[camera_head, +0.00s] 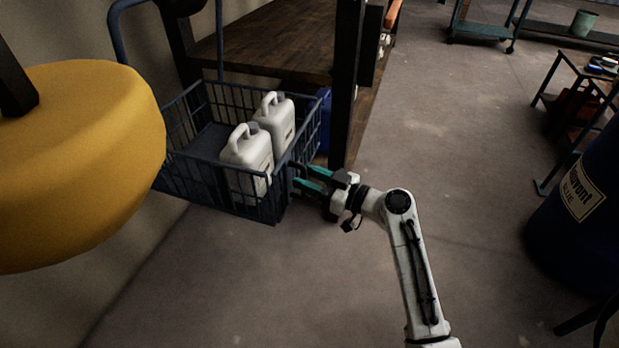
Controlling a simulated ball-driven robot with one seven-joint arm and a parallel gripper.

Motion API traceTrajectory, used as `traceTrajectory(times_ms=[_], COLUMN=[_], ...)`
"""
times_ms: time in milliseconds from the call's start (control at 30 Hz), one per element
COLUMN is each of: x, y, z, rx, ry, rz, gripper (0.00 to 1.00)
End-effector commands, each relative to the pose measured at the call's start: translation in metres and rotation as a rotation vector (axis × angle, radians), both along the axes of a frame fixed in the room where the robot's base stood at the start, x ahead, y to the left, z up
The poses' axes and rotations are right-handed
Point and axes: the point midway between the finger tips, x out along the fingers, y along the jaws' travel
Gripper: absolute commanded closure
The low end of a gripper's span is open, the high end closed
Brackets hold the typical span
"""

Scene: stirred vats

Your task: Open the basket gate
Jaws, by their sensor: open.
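A dark blue wire basket (183,184) with a tall push handle (112,22) stands at the left, against the wall. Its near right side panel (283,192) is upright; which panel is the gate I cannot tell for sure. Two white jugs (247,152) (275,119) with handles stand inside the basket. My gripper (304,179), with teal fingers, is at the right side of the basket, close to that panel. Its jaws are open. Whether the fingers touch the basket I cannot tell.
A yellow rounded body (75,165) fills the left foreground. A dark post (345,85) and wooden bench (265,45) stand behind the basket. A dark blue drum (580,215) is at the right. The concrete floor (440,150) between is clear.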

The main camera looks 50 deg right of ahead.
Motion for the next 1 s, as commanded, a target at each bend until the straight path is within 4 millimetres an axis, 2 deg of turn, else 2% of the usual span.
traceTrajectory(times_ms=[233, 667, 1000], x=[0.0002, -0.0001, -0.0001], y=[0.0001, 0.0001, 0.0001], z=[0.0, 0.0, 0.0], rx=[0.0, 0.0, 0.0], ry=[0.0, 0.0, 0.0], rz=[0.0, 0.0, 0.0], gripper=[0.6, 1.0, 1.0])
